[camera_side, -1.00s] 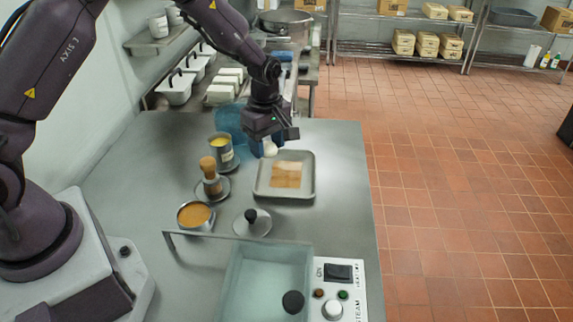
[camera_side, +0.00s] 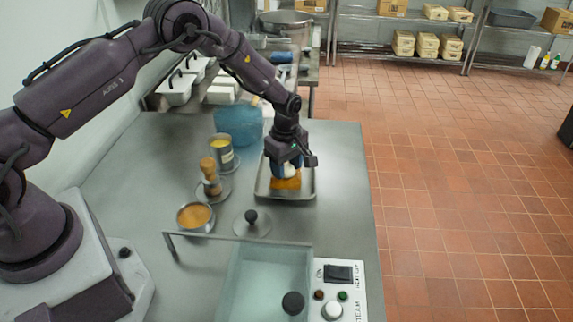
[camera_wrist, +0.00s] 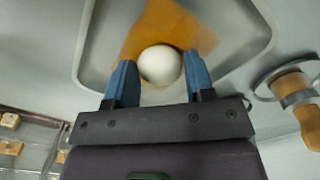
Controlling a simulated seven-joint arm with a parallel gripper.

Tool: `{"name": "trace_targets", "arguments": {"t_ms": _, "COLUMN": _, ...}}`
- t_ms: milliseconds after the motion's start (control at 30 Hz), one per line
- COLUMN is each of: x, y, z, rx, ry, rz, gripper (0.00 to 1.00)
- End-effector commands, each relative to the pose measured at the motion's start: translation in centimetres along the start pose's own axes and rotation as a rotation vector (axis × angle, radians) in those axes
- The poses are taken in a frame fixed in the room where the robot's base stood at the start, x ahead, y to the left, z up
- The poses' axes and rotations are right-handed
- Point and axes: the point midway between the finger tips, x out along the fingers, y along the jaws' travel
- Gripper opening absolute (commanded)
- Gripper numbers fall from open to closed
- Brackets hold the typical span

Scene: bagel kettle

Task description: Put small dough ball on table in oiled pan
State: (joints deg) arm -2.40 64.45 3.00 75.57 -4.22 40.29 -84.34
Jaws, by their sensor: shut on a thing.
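The small dough ball (camera_wrist: 160,65) is white and round, held between the blue fingers of my gripper (camera_wrist: 160,84) in the wrist view. In the side view my gripper (camera_side: 289,170) is low over the oiled pan, and the dough ball (camera_side: 290,171) shows only partly below it. The pan (camera_side: 307,190) is a shallow grey metal tray with an orange-brown oily patch (camera_side: 286,183) on its floor. The pan's rim (camera_wrist: 262,45) also shows in the wrist view. Whether the ball touches the pan's floor cannot be told.
Left of the pan stand a yellow-filled can (camera_side: 223,150), a wooden-handled tool (camera_side: 210,175) and a sauce pot (camera_side: 195,217). A black-knobbed lid (camera_side: 252,224) and the kettle basin (camera_side: 268,270) are nearer. The table's right side is clear.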

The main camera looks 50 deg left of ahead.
Motion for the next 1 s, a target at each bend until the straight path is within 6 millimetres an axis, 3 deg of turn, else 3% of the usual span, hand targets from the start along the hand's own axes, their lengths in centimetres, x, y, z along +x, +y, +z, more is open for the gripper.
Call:
{"name": "trace_targets", "arguments": {"t_ms": 100, "x": 0.3, "y": 0.0, "z": 0.0, "rx": 0.000, "ry": 0.000, "rz": -0.001, "gripper": 0.26}}
{"name": "trace_targets", "arguments": {"t_ms": 133, "x": 0.3, "y": 0.0, "z": 0.0, "rx": 0.000, "ry": 0.000, "rz": -0.001, "gripper": 0.51}}
{"name": "trace_targets", "arguments": {"t_ms": 233, "x": 0.3, "y": 0.0, "z": 0.0, "rx": 0.000, "ry": 0.000, "rz": 0.000, "gripper": 0.74}}
{"name": "trace_targets", "arguments": {"t_ms": 500, "x": 0.2, "y": 0.0, "z": 0.0, "rx": 0.000, "ry": 0.000, "rz": 0.000, "gripper": 0.75}}
{"name": "trace_targets", "arguments": {"t_ms": 633, "x": -0.8, "y": 0.1, "z": 0.0, "rx": 0.000, "ry": 0.000, "rz": 0.003, "gripper": 0.75}}
{"name": "trace_targets", "arguments": {"t_ms": 1000, "x": -8.2, "y": 0.1, "z": 0.0, "rx": 0.000, "ry": 0.000, "rz": 0.004, "gripper": 0.75}}
